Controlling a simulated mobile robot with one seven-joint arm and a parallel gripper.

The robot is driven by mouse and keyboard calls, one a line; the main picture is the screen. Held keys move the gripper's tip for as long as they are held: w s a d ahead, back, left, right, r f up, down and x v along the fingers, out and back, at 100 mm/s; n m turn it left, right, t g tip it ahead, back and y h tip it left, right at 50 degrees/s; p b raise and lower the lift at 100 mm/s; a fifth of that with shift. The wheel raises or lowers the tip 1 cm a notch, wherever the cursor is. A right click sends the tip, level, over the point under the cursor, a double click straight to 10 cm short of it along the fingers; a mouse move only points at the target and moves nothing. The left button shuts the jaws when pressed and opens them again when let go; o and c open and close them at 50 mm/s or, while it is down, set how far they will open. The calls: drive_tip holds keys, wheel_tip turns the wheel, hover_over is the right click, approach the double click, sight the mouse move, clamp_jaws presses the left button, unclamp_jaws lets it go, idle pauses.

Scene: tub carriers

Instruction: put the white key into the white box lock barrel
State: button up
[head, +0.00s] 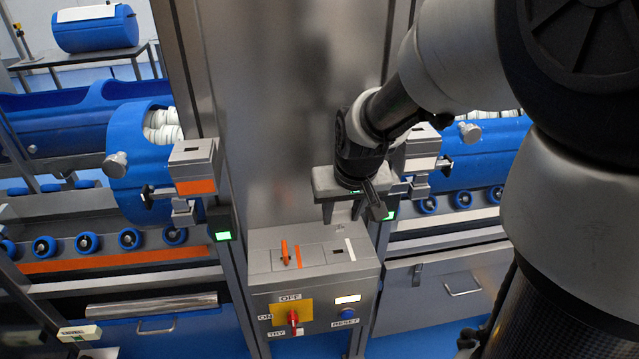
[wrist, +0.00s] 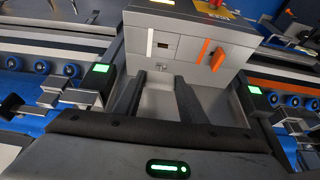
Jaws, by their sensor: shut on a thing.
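My gripper (head: 344,212) hangs fingers-down beside the central metal column, left of the white-marked lock box (head: 422,146). Its two dark fingers also show in the wrist view (wrist: 160,80), with a gap between them. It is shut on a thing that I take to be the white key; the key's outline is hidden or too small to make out. The box's lower part (head: 416,188) sits close to the gripper, and I cannot tell if they touch. The barrel's opening is not clear. The white-striped key slot on the grey panel (head: 262,268) looks empty.
An orange key (head: 285,252) stands in the panel's other slot. An orange-marked lock box (head: 194,164) is at left. A red switch (head: 293,318) is on the panel front. Blue tubs (head: 140,150) on roller carriers flank the column. Green lights (head: 222,235) glow.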

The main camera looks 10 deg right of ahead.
drive_tip(key=shift+w+r, duration=0.1)
drive_tip(key=shift+w, duration=0.25)
drive_tip(key=shift+s, duration=0.2)
drive_tip(key=shift+f+b, duration=2.5)
drive_tip(key=shift+f, duration=0.45)
drive_tip(key=shift+f+b, duration=1.55)
drive_tip(key=shift+f, duration=0.15)
drive_tip(key=o, duration=1.2)
drive_tip(key=shift+r, duration=0.1)
drive_tip(key=p+v, duration=0.3)
drive_tip(key=v, duration=1.4)
drive_tip(key=shift+s+r+p, duration=0.15)
drive_tip(key=shift+p, duration=0.25)
